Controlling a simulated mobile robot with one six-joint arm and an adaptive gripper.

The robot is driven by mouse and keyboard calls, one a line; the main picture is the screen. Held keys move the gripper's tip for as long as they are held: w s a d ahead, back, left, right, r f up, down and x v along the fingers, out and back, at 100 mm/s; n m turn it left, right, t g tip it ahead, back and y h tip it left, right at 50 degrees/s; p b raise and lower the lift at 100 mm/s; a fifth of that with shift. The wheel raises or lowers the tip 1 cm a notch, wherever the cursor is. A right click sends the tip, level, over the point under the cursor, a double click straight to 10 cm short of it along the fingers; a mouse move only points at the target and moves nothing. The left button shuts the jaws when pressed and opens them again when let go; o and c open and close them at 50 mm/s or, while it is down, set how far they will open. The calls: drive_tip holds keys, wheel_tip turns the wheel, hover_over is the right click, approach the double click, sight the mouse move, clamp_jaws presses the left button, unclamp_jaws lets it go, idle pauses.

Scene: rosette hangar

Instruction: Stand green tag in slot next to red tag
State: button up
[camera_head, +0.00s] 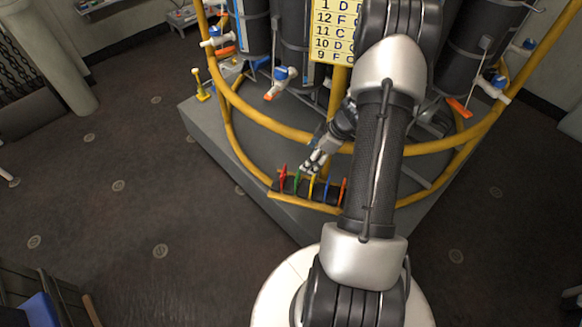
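A dark slotted rack (306,197) with a yellow edge sits at the front of the grey platform. Thin coloured tags stand upright in it. The red tag (283,176) is at the left end, and the green tag (296,182) stands just right of it. My gripper (309,171) is directly above and behind the rack, close to the tops of the green and yellow tags. At this size I cannot tell whether its fingers touch or hold the green tag, or how far apart they are. The lower edges of the tags are hidden in the rack.
A yellow tag (311,188), a blue tag (326,190) and an orange tag (342,189) stand farther right in the rack. A curved yellow rail (258,117) runs behind it. Dark cylinders with valves and a yellow lettered chart (334,32) stand behind.

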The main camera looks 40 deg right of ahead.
drive_tip(key=w+a+r+m, duration=0.1)
drive_tip(key=a+r, duration=0.7)
drive_tip(key=r, duration=0.2)
drive_tip(key=w+a+r, duration=0.1)
drive_tip(key=a+r, duration=0.7)
drive_tip(key=r, duration=0.3)
drive_tip(key=s+a+r+m+h, duration=0.1)
drive_tip(key=s+a+r+m, duration=0.2)
drive_tip(key=s, duration=0.6)
drive_tip(key=s+a+r+m+h, duration=0.1)
drive_tip(key=s+a+r+m, duration=0.1)
drive_tip(key=s+a+r, duration=0.6)
drive_tip(key=shift+s+a+r+m+t+h, duration=0.2)
drive_tip(key=shift+s+a+m+t+h, duration=0.25)
drive_tip(key=shift+a, duration=0.8)
